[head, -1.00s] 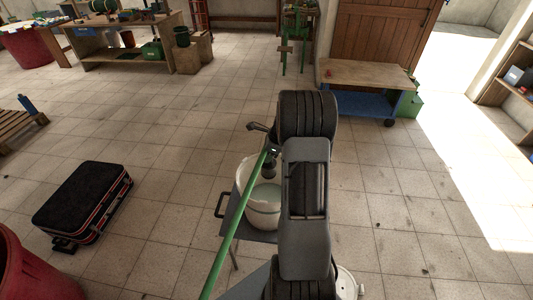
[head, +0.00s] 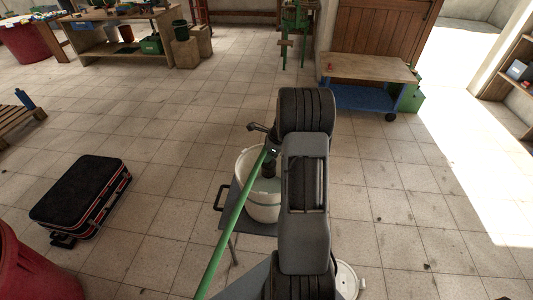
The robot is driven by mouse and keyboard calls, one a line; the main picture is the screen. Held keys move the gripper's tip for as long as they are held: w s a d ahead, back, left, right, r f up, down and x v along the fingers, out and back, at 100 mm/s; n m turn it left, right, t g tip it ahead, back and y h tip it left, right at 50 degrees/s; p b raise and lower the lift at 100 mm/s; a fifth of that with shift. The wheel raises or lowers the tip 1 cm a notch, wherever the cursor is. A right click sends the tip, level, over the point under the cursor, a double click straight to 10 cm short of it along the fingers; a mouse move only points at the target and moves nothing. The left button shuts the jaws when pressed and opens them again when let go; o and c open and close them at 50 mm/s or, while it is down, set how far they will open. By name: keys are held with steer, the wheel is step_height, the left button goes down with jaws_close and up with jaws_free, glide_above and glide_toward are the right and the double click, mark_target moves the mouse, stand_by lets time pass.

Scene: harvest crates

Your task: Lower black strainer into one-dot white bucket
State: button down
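A white bucket (head: 262,208) stands on a small grey stand, just left of my arm. Its rim is partly hidden by my arm, and I see no dot on the side facing me. A dark piece (head: 269,170), which may be the black strainer, hangs at the bucket's mouth; I cannot tell whether it touches the bucket. A long green pole (head: 236,215) slants from the lower left up to my gripper (head: 272,150). My gripper is mostly hidden behind my arm above the bucket, and its fingers cannot be made out.
The stand (head: 228,218) has a black handle at its left. A white lidded container (head: 346,280) shows at lower right. A black suitcase (head: 80,195) and a red tub (head: 30,270) are at left. A wooden-topped blue cart (head: 368,85) stands behind. Floor between is clear.

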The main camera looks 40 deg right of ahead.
step_height(320, 180, down, 17)
steer(key=b, duration=1.1)
stand_by(1.5)
steer(key=shift+f+b, duration=1.8)
steer(key=shift+f, duration=0.8)
stand_by(1.4)
steer(key=c, duration=0.7)
jaws_free()
